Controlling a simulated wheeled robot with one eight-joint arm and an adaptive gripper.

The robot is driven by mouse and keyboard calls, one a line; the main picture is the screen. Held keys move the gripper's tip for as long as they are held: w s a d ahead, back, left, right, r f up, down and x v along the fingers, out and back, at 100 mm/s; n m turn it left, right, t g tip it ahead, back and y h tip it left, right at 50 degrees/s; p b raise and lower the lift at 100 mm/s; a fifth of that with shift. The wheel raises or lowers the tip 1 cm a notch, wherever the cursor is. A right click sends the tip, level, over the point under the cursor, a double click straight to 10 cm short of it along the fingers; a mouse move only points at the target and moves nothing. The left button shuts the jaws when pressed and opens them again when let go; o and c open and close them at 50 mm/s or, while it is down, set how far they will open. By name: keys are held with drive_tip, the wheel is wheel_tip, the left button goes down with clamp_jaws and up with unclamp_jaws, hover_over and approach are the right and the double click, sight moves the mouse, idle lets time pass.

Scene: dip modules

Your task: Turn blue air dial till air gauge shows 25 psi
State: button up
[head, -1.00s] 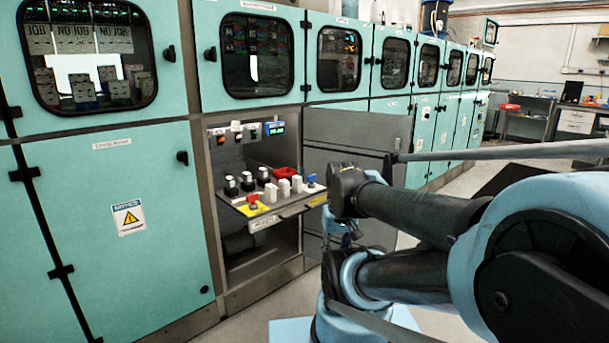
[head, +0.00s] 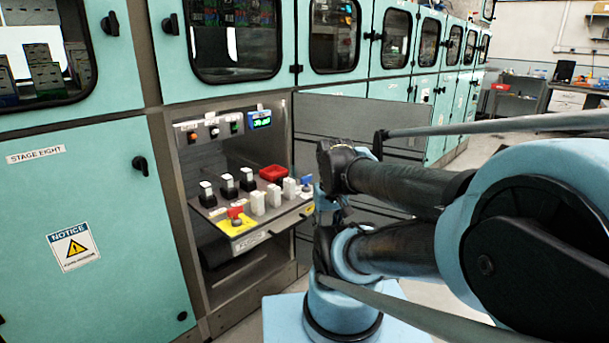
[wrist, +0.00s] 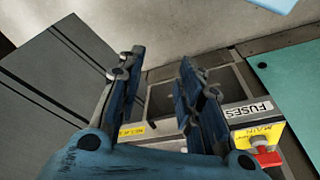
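A small blue knob, apparently the blue air dial (head: 307,180), shows at the right end of the pull-out control shelf in the head view, partly hidden by my arm. A small blue lit display (head: 259,119) is on the panel above the shelf; its figures are too small to read, and I cannot tell whether it is the air gauge. My gripper (wrist: 158,78) is open and empty in the wrist view. Its fingers are above the shelf's front edge, beside the FUSES label (wrist: 248,109). The blue dial does not show in the wrist view.
A grey panel (head: 345,135) stands right of the bay. Teal cabinet doors (head: 90,230) are at left.

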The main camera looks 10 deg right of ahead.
wheel_tip(320, 180, up, 18)
drive_tip(key=m+g, duration=0.2)
drive_tip(key=m, duration=0.9)
hover_over(306, 176)
wheel_tip(306, 176, down, 17)
drive_tip(key=shift+r, duration=0.1)
